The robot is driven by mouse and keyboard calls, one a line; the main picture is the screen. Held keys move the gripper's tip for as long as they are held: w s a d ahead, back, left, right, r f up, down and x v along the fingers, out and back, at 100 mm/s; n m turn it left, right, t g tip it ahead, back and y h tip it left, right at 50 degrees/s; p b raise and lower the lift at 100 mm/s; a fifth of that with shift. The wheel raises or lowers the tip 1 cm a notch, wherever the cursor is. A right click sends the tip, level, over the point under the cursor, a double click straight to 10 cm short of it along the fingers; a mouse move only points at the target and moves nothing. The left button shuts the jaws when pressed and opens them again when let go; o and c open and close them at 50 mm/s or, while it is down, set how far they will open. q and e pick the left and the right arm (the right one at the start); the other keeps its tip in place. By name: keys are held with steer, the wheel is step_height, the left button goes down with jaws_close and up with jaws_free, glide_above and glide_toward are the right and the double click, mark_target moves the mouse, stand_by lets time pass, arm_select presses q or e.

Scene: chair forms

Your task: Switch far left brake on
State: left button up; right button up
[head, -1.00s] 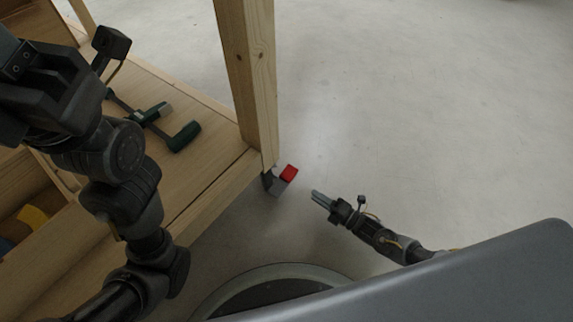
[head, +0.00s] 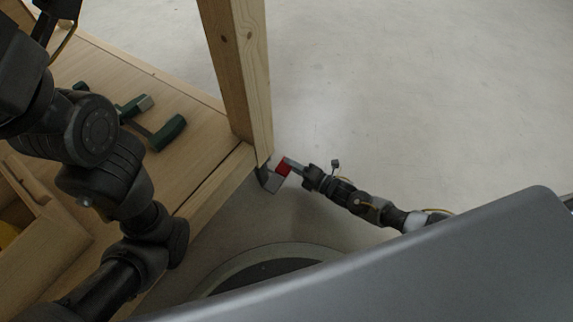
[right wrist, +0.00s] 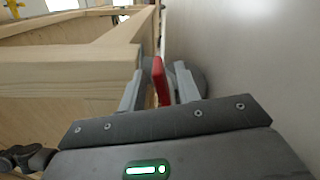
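The brake is a red lever (head: 283,168) on a grey caster housing (head: 268,180) at the foot of the wooden leg. My right gripper (head: 289,165) is at the red lever, reaching in from the right. In the right wrist view, the red lever (right wrist: 160,80) stands between the two fingers of the right gripper (right wrist: 160,88). The fingers are apart, with gaps beside the lever. I cannot tell whether either finger touches it. My left arm crosses the left side of the head view; its gripper fingers are out of frame.
The wooden workbench leg (head: 238,75) rises just behind the brake. The grey floor (head: 420,95) to the right is clear.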

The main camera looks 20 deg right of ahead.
mark_target(287, 166)
steer(key=shift+b+x, duration=0.3)
steer(key=shift+x, duration=0.95)
jaws_close()
steer(key=shift+f+m, duration=0.1)
steer(key=shift+m, duration=0.2)
steer(key=shift+d+f+m+b, duration=0.1)
steer(key=shift+f+m, duration=0.25)
steer(key=shift+m, duration=0.5)
steer(key=shift+a+f+m+b, duration=0.1)
steer(key=shift+f+m, duration=0.25)
steer(key=shift+m, duration=0.45)
steer(key=shift+d+f+m+b, duration=0.1)
steer(key=shift+f+m, duration=0.25)
steer(key=shift+m, duration=0.5)
jaws_free()
